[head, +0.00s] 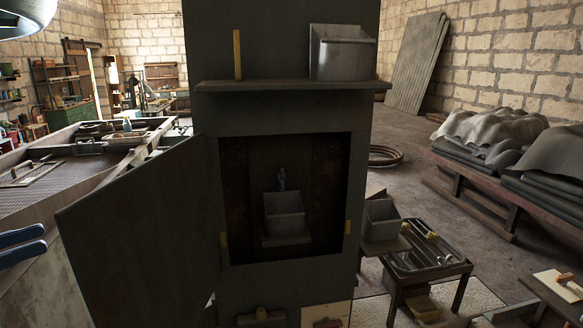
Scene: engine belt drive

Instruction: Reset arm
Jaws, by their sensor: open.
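My gripper (24,246) shows at the left edge as two blue fingers, one above the other with a narrow gap, pointing right. It is open, and I see nothing between the fingers. Its base is outside the picture. A rounded link of my arm (22,14) shows in the top left corner. The gripper appears left of the open grey cabinet door (140,245), apart from it in the picture.
The dark cabinet (285,110) stands in the middle, with a grey bin (285,213) inside and another bin (343,52) on its shelf (290,86). A low tool table (430,268) stands right. A large workbench (85,165) fills the left. Open floor lies behind right.

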